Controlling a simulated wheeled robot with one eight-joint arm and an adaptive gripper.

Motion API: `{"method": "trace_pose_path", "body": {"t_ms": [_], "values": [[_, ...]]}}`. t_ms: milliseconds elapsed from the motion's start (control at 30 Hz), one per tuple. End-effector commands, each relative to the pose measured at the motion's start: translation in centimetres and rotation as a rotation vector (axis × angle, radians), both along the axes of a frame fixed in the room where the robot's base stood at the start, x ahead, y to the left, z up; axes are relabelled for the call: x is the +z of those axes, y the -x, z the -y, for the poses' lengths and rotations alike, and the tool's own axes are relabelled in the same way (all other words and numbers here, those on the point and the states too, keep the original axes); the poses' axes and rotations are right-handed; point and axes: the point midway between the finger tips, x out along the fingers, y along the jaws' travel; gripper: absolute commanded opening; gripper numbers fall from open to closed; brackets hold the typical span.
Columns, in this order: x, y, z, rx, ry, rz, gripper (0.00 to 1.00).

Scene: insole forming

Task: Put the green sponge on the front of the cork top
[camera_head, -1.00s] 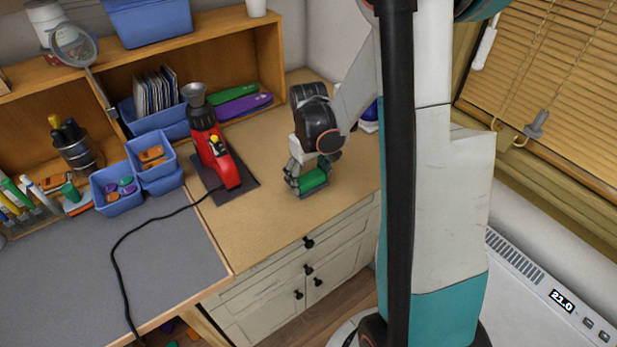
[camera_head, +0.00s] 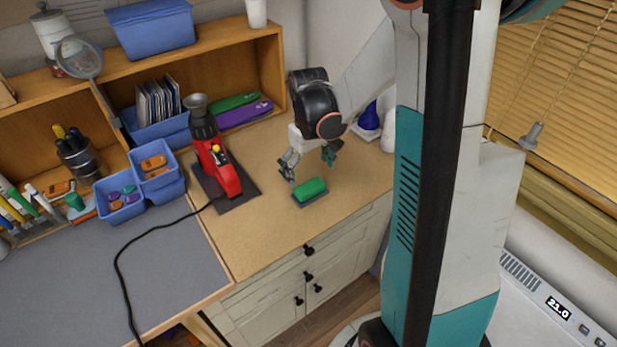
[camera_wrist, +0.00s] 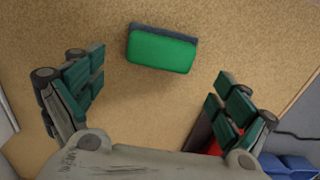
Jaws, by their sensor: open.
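The green sponge (camera_head: 312,187), with a dark grey layer on its underside, lies on the cork top (camera_head: 262,232) near its front edge. It shows whole in the wrist view (camera_wrist: 162,50). My gripper (camera_head: 309,167) is open and empty, above and just behind the sponge in the head view. In the wrist view my gripper's fingers (camera_wrist: 157,97) are spread wide to either side. The sponge lies beyond the fingertips and touches neither finger.
A red tool (camera_head: 215,158) stands on a dark mat left of the sponge. Its black cable runs over the grey desk mat (camera_head: 170,272). A blue bottle (camera_head: 369,118) stands at the back right. Blue bins (camera_head: 120,205) stand at left. The cork around the sponge is clear.

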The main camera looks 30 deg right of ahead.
Motion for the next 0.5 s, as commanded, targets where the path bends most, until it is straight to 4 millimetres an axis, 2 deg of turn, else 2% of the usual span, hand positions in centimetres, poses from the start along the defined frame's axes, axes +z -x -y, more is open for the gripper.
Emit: {"method": "trace_pose_path", "body": {"t_ms": [33,200,333,500], "values": [[1.4,0.0,0.0,0.0,0.0,0.0,0.94],[4.1,0.0,0.0,0.0,0.0,0.0,0.94],[5.3,0.0,0.0,0.0,0.0,0.0,0.94],[5.8,0.0,0.0,0.0,0.0,0.0,0.94]]}}
